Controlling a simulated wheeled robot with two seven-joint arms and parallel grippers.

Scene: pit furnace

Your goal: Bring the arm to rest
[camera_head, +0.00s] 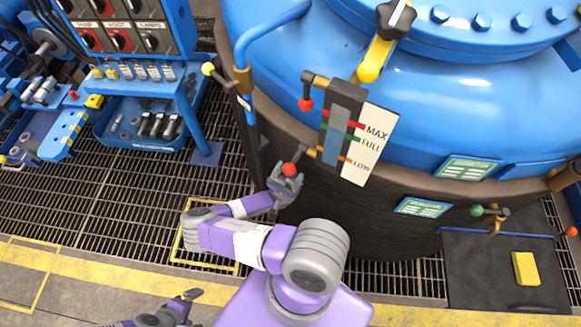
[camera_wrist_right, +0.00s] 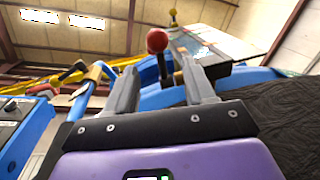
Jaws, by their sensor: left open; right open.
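My right gripper (camera_head: 287,180) is raised in front of the blue furnace vessel (camera_head: 330,50), close to the lower red ball knob (camera_head: 289,169) of the level gauge (camera_head: 343,128). In the right wrist view my right gripper (camera_wrist_right: 160,85) is open, its two grey fingers apart. The red knob (camera_wrist_right: 157,40) on its dark stem shows in the gap, at or just past the fingertips; I cannot tell whether they touch. My left gripper (camera_head: 190,297) is low at the bottom left of the head view, open and empty, over the yellow-striped floor edge.
A blue control panel (camera_head: 120,25) with red switches and a blue tool tray (camera_head: 150,130) stand at the left. Another red knob (camera_head: 305,104) is higher on the gauge. A yellow sponge (camera_head: 525,268) lies on a dark plate at right. Floor grating (camera_head: 110,200) is open at left.

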